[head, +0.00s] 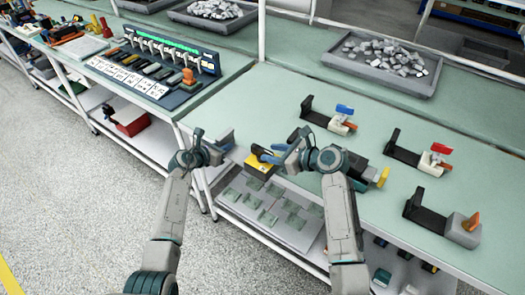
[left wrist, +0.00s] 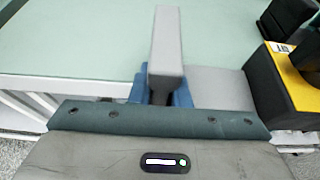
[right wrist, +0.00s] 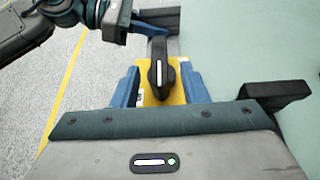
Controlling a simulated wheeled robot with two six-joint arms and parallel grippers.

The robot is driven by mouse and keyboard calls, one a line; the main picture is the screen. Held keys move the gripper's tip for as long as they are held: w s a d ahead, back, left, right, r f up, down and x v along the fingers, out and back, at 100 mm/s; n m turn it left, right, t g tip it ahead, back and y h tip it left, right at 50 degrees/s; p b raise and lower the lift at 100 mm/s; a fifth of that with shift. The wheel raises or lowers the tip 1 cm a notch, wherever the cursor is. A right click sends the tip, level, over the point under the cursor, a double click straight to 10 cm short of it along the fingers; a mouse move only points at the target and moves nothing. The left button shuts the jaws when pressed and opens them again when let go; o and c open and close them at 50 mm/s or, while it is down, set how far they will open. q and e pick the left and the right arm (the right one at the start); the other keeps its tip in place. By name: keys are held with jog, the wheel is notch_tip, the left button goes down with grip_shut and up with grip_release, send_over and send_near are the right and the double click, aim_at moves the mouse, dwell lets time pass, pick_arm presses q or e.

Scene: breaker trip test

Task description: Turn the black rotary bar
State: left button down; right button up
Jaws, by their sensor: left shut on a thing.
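The black rotary bar (right wrist: 160,72) stands on the face of a yellow box (right wrist: 150,97) in the right wrist view. The yellow box also shows in the head view (head: 258,171), at the front edge of the table. My right gripper (right wrist: 161,88) is open, with one blue finger on each side of the bar and gaps between. My left gripper (head: 223,146) is shut on a grey upright bar (left wrist: 166,50), left of the yellow box. A grey plate (left wrist: 215,88) lies between that bar and the box. The far side of the box is hidden.
A grey tray of metal pieces (head: 343,60) is behind. A breaker panel (head: 165,50) stands on the left table.

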aim_at(268, 152)
jog(key=shift+x, duration=2.35)
jog(key=shift+d, duration=0.1)
grip_shut()
